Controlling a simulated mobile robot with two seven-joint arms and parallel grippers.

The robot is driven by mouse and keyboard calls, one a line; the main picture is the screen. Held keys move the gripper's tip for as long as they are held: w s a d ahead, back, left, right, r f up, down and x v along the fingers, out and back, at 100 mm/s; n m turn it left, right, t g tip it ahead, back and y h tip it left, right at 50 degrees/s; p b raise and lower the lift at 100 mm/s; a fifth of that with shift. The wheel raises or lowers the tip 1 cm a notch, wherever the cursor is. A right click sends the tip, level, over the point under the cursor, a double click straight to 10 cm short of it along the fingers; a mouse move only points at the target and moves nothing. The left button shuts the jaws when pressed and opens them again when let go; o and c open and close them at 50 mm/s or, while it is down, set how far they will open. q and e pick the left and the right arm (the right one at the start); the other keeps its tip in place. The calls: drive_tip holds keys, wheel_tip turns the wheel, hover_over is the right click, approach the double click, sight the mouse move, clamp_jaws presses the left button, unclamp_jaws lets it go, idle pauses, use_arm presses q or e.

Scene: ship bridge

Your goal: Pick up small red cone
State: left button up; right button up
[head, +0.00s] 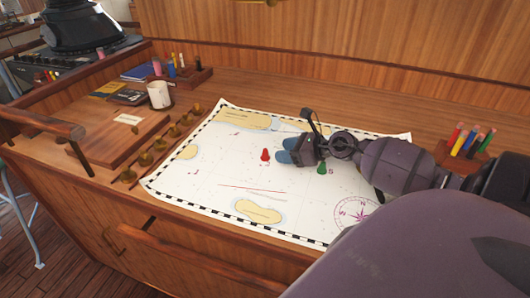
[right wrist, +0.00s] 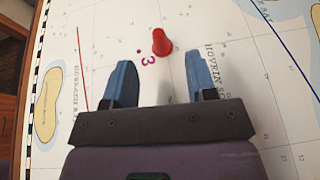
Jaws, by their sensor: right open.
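The small red cone (head: 265,155) stands on the nautical chart (head: 205,180) near its middle. In the right wrist view the red cone (right wrist: 161,42) lies just beyond the fingertips, between their lines. My right gripper (head: 281,151) has blue fingers and reaches in from the right, low over the chart. Its fingers are apart and nothing is between them; it also shows in the right wrist view (right wrist: 160,75). My left gripper is not in view.
A pen holder (head: 451,157) stands at the right, behind my right arm. Several brass knobs (head: 160,143) line the chart's left side. The chart left of the red cone is clear.

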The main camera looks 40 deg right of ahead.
sight(266, 149)
drive_tip(key=shift+w+a+f, duration=0.2)
drive_tip(key=shift+w, duration=0.4)
drive_tip(key=shift+w+a, duration=0.2)
drive_tip(key=shift+w, duration=0.1)
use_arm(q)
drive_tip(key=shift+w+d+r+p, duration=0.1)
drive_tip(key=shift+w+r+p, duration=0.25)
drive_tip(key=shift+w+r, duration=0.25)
use_arm(e)
drive_tip(key=shift+x, duration=2.4)
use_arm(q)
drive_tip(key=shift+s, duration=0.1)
use_arm(e)
drive_tip(key=shift+r, duration=0.15)
clamp_jaws()
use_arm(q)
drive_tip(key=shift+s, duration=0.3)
use_arm(e)
drive_tip(key=shift+r, duration=0.15)
